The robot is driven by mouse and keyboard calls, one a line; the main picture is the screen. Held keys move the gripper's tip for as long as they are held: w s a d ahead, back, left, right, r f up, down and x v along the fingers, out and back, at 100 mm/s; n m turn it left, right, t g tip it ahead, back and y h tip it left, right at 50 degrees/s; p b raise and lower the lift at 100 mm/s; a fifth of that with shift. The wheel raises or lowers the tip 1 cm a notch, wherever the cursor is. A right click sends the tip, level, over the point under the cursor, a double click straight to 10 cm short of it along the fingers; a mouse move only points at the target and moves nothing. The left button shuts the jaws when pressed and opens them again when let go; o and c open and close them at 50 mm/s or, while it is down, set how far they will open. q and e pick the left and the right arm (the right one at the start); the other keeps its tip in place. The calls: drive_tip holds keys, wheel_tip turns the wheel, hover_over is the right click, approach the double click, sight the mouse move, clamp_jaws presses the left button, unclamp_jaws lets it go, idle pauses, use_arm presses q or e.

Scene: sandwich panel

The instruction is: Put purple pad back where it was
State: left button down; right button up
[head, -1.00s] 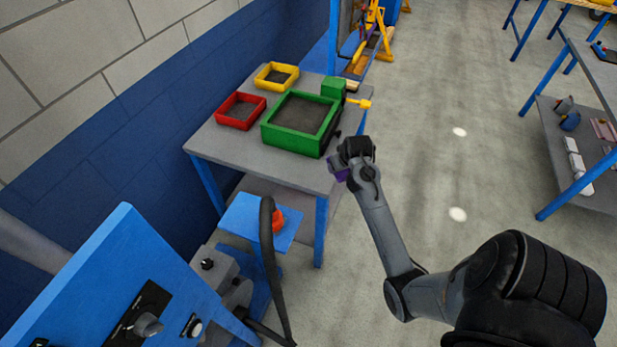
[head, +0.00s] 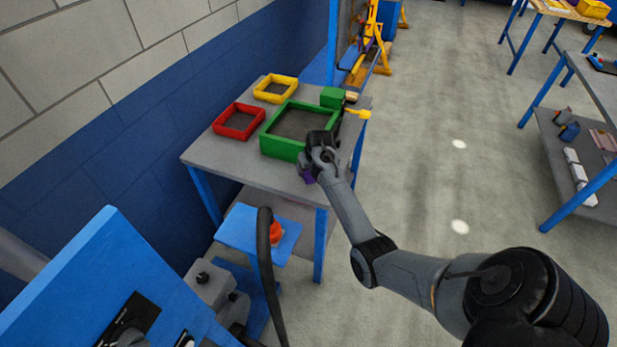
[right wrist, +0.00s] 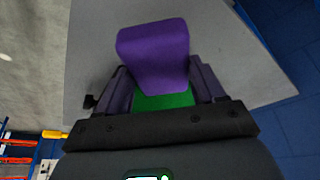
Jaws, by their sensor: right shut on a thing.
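The purple pad (right wrist: 155,52) is between the fingers of my right gripper (right wrist: 165,88) in the right wrist view. In the head view a small part of the purple pad (head: 307,175) shows below my right gripper (head: 311,170), at the front edge of the grey table. The green frame (head: 277,147) is just behind and left of the gripper, and a bit of green shows beyond the pad in the right wrist view. My left gripper does not show.
A red frame (head: 217,126) and a yellow frame (head: 258,93) lie on the grey table (head: 200,155). A blue stand with a red button (head: 276,232) is in front. The table's front left is clear.

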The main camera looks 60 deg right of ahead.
sight(308, 175)
drive_tip(key=shift+w+f, duration=0.2)
drive_tip(key=shift+w, duration=0.15)
drive_tip(key=shift+f+b, duration=0.4)
drive_tip(key=shift+f, duration=1.65)
drive_tip(key=o, duration=1)
drive_tip(key=shift+r, duration=0.1)
